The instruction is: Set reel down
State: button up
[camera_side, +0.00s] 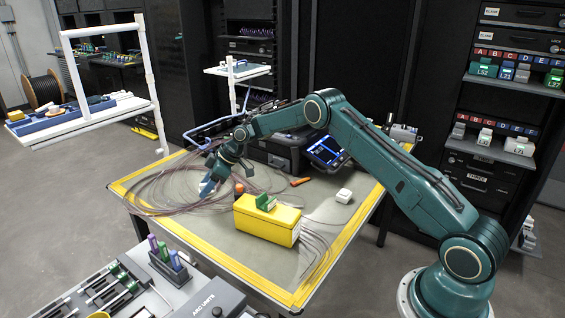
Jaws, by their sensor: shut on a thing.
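My gripper (215,178) points down over the left part of the work table (330,212). It is shut on a small pale blue piece (207,187), low over the table. The piece is too small to tell whether it is the reel, or whether it touches the table. A wide, loose coil of thin pinkish fibre (165,190) spreads around and behind the gripper, partly past the table's left edge. Part of the coil is hidden by the gripper.
A yellow box (268,222) with a green piece (265,202) on top stands right of my gripper. A white block (343,196), an orange tool (300,182) and a splicer screen (327,150) are beyond. Grey table shows right of the box. A tool tray (105,290) is in front.

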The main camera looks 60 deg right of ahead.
jog(key=shift+f, duration=4)
jog(key=shift+f, duration=0.15)
jog(key=o, duration=1.1)
jog(key=shift+c, duration=0.2)
jog(key=shift+r, duration=0.2)
jog(key=v, duration=1.2)
